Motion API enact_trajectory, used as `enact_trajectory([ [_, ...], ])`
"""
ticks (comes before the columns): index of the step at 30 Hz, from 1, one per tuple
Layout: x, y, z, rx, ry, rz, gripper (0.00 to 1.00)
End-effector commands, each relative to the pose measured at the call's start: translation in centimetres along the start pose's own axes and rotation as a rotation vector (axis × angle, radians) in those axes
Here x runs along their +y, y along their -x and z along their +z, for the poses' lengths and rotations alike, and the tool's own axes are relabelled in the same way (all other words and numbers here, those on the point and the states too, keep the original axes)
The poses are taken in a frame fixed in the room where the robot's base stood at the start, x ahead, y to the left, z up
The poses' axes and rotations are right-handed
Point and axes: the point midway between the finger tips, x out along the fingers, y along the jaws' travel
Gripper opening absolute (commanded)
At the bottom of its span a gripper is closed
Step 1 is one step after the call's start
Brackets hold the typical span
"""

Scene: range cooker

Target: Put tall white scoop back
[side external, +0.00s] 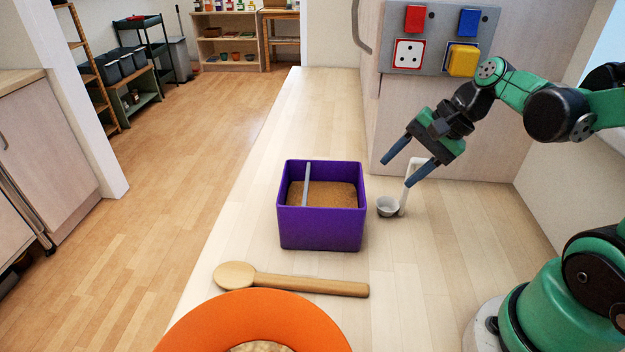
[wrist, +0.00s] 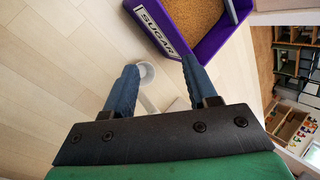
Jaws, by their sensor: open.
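The tall white scoop (side external: 407,183) stands upright on the counter, just right of the purple box, with its small round bowl low on the left. In the wrist view, its bowl (wrist: 147,72) and part of its handle show between my fingers. My gripper (side external: 396,174) is open, with blue fingers spread around the upper handle area. I cannot tell whether either finger touches it. The purple box (side external: 321,229) holds brown grains and has a grey strip across its inside. It bears a SUGAR label in the wrist view (wrist: 160,30).
A wooden spoon (side external: 310,286) lies on the counter in front of the box. An orange ring-shaped bowl (side external: 215,325) is at the near edge. A grey panel with coloured blocks (side external: 440,40) is on the back wall. The counter behind the box is clear.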

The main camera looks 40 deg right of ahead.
Motion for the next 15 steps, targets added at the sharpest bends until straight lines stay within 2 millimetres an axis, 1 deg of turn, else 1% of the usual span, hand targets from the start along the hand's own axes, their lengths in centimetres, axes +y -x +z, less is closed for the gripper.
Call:
enact_trajectory([
  [1, -0.3, -0.3, 1.6, 0.058, 0.23, 0.042, 0.52],
  [2, -0.4, -0.4, 2.1, 0.1, 0.369, 0.064, 0.52],
  [3, -0.6, -0.4, 2.7, 0.15, 0.544, 0.089, 0.52],
  [6, -1.3, -0.3, 3.9, 0.252, 0.918, 0.135, 0.52],
  [7, -1.4, -0.2, 4.2, 0.276, 1.006, 0.144, 0.52],
  [9, -1.8, -0.1, 4.8, 0.321, 1.165, 0.161, 0.52],
  [10, -1.9, -0.1, 5.0, 0.334, 1.213, 0.165, 0.52],
  [12, -2.1, 0.0, 5.2, 0.355, 1.286, 0.172, 0.52],
  [15, -2.2, 0.1, 5.2, 0.366, 1.316, 0.177, 0.52],
])
